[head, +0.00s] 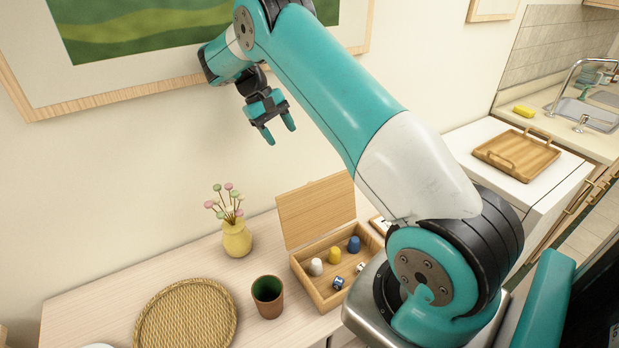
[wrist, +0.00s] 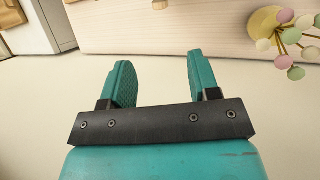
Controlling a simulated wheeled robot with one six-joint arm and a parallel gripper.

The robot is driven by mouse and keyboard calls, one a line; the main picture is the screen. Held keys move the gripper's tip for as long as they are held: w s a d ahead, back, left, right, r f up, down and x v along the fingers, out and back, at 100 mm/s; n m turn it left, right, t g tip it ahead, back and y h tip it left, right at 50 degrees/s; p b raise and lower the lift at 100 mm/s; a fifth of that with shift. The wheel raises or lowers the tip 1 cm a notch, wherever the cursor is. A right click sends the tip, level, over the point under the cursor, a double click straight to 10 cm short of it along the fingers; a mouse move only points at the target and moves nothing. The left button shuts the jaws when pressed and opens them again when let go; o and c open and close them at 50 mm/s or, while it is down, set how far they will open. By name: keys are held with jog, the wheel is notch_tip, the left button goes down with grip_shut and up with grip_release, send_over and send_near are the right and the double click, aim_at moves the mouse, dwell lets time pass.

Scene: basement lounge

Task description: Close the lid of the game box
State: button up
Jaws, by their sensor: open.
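The game box (head: 312,285) is a light wooden box on the cabinet top, in the head view. Its lid (head: 316,209) stands open, upright at the back edge and leaning slightly back. Inside are a white, a yellow and a blue playing piece and dice. The right end of the box is partly hidden by my arm. My gripper (head: 279,134) is open and empty, high above the cabinet and up and left of the lid, in front of the wall. In the wrist view my gripper (wrist: 157,80) shows two teal fingers spread apart with nothing between them.
A framed picture (head: 190,85) hangs behind my gripper. A wooden tray (head: 517,152) lies on the white counter at right.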

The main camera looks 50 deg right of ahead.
send_near(317, 206)
jog(key=d+f, duration=0.2)
jog(key=f, duration=0.1)
jog(key=d+f, duration=0.1)
jog(key=d, duration=0.1)
jog(key=shift+w+f+p, duration=0.25)
jog(key=shift+f+p, duration=0.1)
jog(key=shift+f, duration=0.05)
grip_shut()
